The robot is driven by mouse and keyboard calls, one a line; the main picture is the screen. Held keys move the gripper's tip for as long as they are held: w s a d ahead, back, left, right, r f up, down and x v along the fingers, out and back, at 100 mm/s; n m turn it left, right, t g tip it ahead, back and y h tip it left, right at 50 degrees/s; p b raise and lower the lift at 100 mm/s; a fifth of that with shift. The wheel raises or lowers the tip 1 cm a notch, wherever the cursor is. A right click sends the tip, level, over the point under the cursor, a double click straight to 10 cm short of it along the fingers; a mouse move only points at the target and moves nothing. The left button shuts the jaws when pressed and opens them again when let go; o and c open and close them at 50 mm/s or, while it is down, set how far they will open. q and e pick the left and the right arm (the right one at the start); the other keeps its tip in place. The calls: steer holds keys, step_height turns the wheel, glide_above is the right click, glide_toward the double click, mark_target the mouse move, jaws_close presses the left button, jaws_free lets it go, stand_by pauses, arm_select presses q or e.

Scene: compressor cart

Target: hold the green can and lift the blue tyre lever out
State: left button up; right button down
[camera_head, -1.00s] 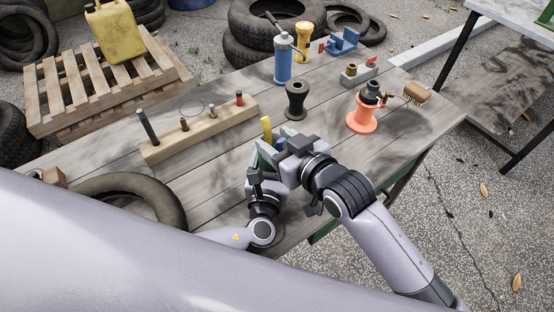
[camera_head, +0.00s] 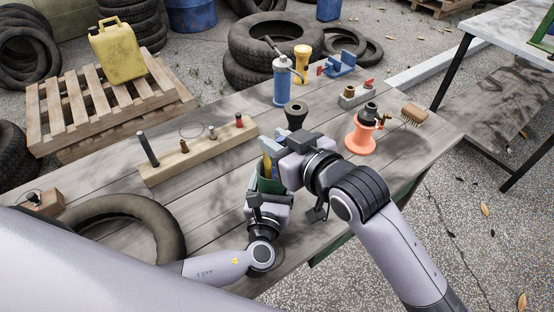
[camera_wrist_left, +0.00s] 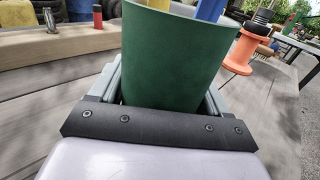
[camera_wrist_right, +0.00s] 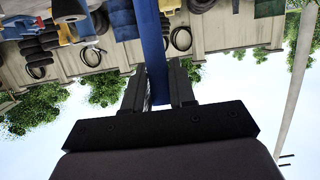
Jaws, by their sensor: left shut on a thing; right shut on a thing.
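The green can (camera_head: 270,184) stands at the near side of the wooden bench, and it fills the middle of the left wrist view (camera_wrist_left: 178,62). My left gripper (camera_wrist_left: 165,80) is shut on it, one finger on each side. A yellow lever (camera_head: 266,166) and the blue tyre lever (camera_wrist_left: 209,10) stick up from the can's mouth. My right gripper (camera_wrist_right: 157,82) is shut on the blue tyre lever (camera_wrist_right: 153,45), which runs upright between its fingers. In the head view my right gripper (camera_head: 277,147) hides most of the lever. The can's rim hides the lever's lower end.
A wooden block with pegs (camera_head: 200,150) and a black tyre (camera_head: 125,212) lie left of the can. A black flared cup (camera_head: 296,113) stands close behind my right gripper.

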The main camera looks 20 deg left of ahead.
step_height(320, 180, up, 12)
steer(key=shift+f, duration=0.2)
arm_select(q)
steer(key=o, duration=1)
